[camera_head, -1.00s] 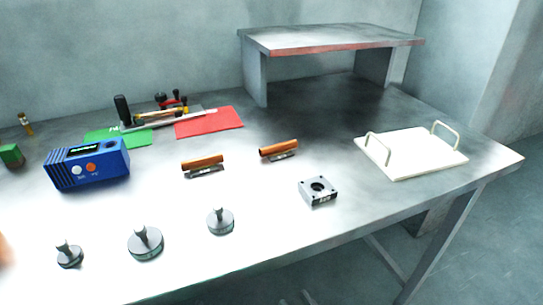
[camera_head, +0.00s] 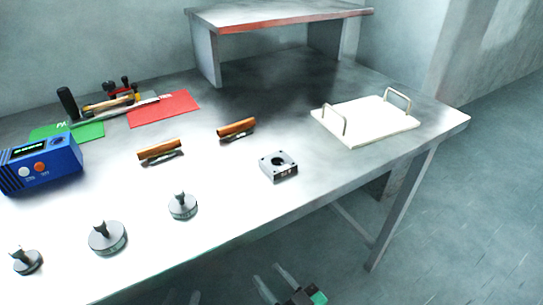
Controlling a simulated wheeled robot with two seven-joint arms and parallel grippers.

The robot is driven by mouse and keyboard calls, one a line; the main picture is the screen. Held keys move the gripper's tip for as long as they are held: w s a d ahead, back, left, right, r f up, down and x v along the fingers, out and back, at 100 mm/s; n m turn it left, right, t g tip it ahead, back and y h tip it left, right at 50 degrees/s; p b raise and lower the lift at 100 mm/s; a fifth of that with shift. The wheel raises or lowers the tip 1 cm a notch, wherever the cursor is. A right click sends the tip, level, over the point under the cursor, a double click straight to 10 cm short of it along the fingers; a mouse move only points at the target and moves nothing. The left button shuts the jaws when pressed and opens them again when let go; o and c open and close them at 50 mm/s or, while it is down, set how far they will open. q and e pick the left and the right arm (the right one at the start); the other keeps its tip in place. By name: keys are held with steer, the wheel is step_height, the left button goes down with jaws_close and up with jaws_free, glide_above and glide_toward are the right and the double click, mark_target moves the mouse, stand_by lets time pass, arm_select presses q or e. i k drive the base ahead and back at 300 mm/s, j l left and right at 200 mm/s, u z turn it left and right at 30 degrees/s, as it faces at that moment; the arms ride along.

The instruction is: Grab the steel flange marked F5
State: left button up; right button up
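A square grey steel flange (camera_head: 270,171) with a round centre hole and corner holes lies flat near the table's front edge. A small label is on its front face, too small to read. My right gripper (camera_head: 276,279) is at the bottom, below and in front of the table edge, apart from the flange, with its two fingers spread and nothing between them.
Several round knobbed steel pieces, including one (camera_head: 183,208), stand left of the flange. Two copper-coloured bars (camera_head: 160,150) (camera_head: 236,128) lie behind it. A white handled tray (camera_head: 370,122) is to the right, a blue box (camera_head: 40,165) at the left, a raised shelf (camera_head: 280,14) behind.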

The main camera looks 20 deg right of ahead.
mark_target(277, 165)
steer(key=z, duration=1.25)
steer(key=k+j+z, duration=0.2)
steer(key=z, duration=0.15)
steer(key=k+j+z, duration=0.15)
steer(key=k+z, duration=0.25)
steer(key=k+j+z, duration=0.1)
steer(key=z, duration=0.25)
steer(key=k, duration=0.3)
